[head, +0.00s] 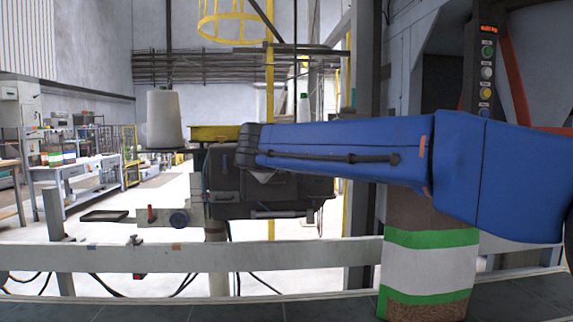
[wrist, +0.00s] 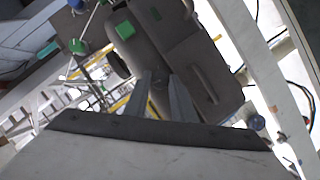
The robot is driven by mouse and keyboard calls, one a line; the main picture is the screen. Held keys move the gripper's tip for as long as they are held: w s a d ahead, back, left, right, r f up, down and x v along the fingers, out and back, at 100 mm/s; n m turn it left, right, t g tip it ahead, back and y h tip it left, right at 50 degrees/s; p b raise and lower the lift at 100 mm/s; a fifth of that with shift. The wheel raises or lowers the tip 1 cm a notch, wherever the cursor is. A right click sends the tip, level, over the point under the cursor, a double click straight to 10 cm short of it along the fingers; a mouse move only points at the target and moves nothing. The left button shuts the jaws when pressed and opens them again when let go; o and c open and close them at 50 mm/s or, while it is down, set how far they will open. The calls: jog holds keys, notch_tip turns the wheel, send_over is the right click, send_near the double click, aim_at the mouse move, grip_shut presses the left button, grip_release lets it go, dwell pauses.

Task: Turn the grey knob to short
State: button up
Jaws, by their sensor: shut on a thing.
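In the wrist view, my gripper (wrist: 161,75) reaches to the front of a dark grey machine box (wrist: 203,62), and its two pale fingers are close together. The grey knob (wrist: 159,84) shows only as a small dark part between the fingertips, and my gripper is shut on it. Its pointer and any setting marks cannot be made out. In the head view, the dark box (head: 290,190) stands behind my blue arm. The arm hides the knob and my fingers there.
A pale rail (head: 300,257) runs across the front. A brown bag with green and white bands (head: 430,262) stands at the right under my arm. A button panel (head: 487,75) is at the upper right.

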jog(key=shift+f+n+h, duration=0.1)
jog(key=shift+n+h, duration=0.4)
jog(key=shift+n, duration=0.4)
jog(key=o, duration=1)
jog(key=shift+s+a, duration=0.1)
jog(key=shift+s, duration=0.05)
jog(key=v, duration=1.7)
jog(key=shift+s+f, duration=0.15)
jog(key=shift+f, duration=0.2)
